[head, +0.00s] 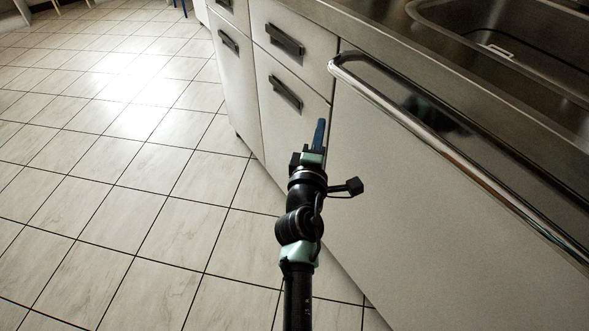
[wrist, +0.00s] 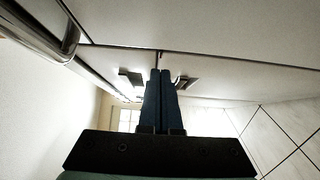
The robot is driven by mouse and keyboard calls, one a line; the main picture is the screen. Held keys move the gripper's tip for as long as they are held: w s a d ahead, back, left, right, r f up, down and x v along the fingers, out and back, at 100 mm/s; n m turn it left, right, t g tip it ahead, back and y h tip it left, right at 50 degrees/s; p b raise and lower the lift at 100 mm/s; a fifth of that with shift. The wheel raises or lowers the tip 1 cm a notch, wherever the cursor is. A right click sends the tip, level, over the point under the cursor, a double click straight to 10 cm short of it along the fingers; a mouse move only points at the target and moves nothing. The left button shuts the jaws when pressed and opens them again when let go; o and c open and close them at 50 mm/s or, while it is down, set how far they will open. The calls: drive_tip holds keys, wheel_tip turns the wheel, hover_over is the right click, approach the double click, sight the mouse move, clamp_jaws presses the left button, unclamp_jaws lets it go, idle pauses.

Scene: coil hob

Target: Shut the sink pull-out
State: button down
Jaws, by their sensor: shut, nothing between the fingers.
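The wide white front (head: 420,190) below the sink (head: 510,50) fills the right of the head view. I take it to be the sink pull-out. I cannot tell whether it stands out from its neighbours. My gripper (head: 319,132) is shut and empty, near the front's left edge. Its blue fingers lie together in the wrist view (wrist: 160,75), pointing along the cabinet fronts. I cannot tell whether they touch a front.
A chrome rail (head: 440,145) runs along the counter edge. A white drawer and lower front with dark handles (head: 285,92) adjoin on the left; dark handles also show in the wrist view (wrist: 186,82). The tiled floor (head: 110,140) is clear at left.

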drive_tip(key=s+a+p, duration=0.1)
drive_tip(key=s, duration=0.8)
drive_tip(key=shift+s+a+f, duration=0.15)
drive_tip(key=shift+s, duration=0.1)
wheel_tip(320, 180, up, 26)
drive_tip(key=d+m+t+h, duration=0.2)
drive_tip(key=d+m+t, duration=0.15)
drive_tip(key=m, duration=0.65)
drive_tip(key=s+a+r+m+t+y+p, duration=0.1)
drive_tip(key=s+r+m+t, duration=0.1)
drive_tip(key=s+r, duration=0.5)
drive_tip(key=s+a+r+m+t+y, duration=0.15)
drive_tip(key=s+r, duration=0.25)
drive_tip(key=r, duration=0.6)
drive_tip(key=s+a+r+m+t+y+p, duration=0.1)
drive_tip(key=s+r+m+t+y, duration=0.15)
drive_tip(key=s+r, duration=0.45)
wheel_tip(320, 180, up, 34)
drive_tip(key=w+p, duration=0.2)
drive_tip(key=p, duration=3)
drive_tip(key=shift+w+f+m+h, duration=0.2)
drive_tip(key=shift+w+m+h, duration=0.1)
drive_tip(key=shift+h, duration=0.1)
drive_tip(key=shift+d, duration=0.1)
